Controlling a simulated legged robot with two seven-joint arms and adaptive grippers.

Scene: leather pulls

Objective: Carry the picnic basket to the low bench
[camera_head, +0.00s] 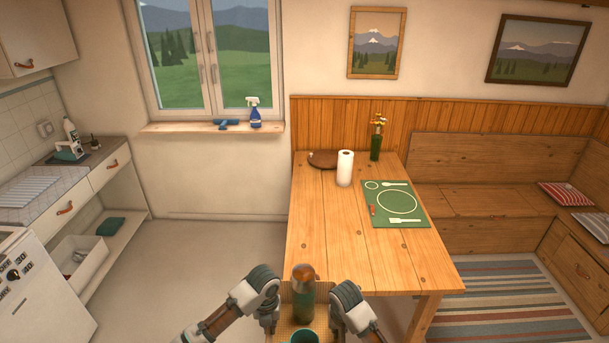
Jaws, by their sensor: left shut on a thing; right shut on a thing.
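The picnic basket (287,322) is at the bottom middle, in front of me, partly cut off by the frame. It is light woven wicker and holds a bottle (303,293) with an orange-brown top and a teal cup (299,337). My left gripper (271,319) is shut on the basket's left side, and my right gripper (335,321) is shut on its right side. The fingertips are mostly hidden. A low wooden corner bench (480,200) runs along the back wall and right side, beyond the table.
The wooden table (320,235) stands just ahead, with a green mat (396,203), paper roll (345,168) and vase (377,140). A striped rug (520,308) lies right of it. Floor between is clear.

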